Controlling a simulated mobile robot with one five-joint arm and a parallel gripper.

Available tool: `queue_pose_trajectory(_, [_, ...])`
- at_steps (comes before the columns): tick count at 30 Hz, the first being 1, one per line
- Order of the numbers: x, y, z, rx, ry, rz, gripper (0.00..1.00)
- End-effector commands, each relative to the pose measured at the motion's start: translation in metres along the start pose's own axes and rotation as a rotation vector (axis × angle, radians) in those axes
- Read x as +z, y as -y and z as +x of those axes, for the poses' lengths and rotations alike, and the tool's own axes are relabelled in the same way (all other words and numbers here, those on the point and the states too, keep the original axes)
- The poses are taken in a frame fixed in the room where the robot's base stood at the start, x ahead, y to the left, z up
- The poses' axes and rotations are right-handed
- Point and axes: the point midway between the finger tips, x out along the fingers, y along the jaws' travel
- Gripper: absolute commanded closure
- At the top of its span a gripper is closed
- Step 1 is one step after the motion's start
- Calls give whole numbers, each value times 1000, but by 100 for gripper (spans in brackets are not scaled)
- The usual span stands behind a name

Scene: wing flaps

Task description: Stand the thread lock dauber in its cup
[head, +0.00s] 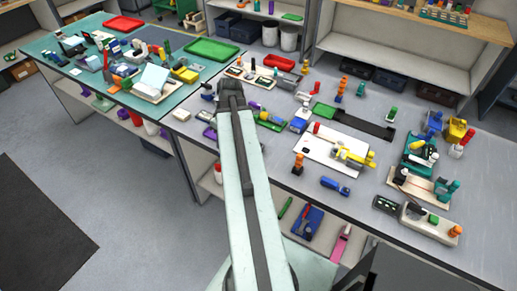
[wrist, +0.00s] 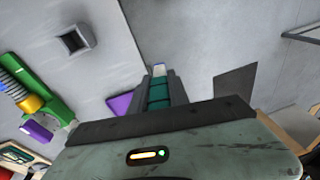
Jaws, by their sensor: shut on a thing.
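My gripper (wrist: 160,92) is shut on a slim teal piece with a pale, blue-edged tip, which I take for the thread lock dauber (wrist: 158,91). Its lower part is hidden by the gripper body. In the head view my gripper (head: 230,88) is over the bench, near its front edge; the dauber cannot be made out there. A small grey square holder with a dark opening, perhaps the cup (wrist: 73,41), stands on the grey surface at upper left in the wrist view, apart from the dauber. I cannot tell for sure that it is the cup.
A purple piece (wrist: 121,103) lies just left of the fingers in the wrist view. A green part with a spring (wrist: 28,100) is farther left. The grey bench (head: 270,175) carries many small parts to the right. A teal mat (head: 110,75) is at left.

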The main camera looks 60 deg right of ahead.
Motion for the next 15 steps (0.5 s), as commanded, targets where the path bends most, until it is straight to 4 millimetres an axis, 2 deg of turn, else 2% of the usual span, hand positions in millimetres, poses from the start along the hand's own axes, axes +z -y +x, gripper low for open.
queue_pose_trajectory(1, [2,19,-14,40,40,-39,100])
queue_pose_trajectory(3, [5,27,-18,88,83,-73,100])
queue_pose_trajectory(7, [6,29,-16,118,107,-91,100])
queue_pose_trajectory(11, [12,11,-15,117,106,-86,100])
queue_pose_trajectory(15, [30,-28,-18,117,106,-84,100])
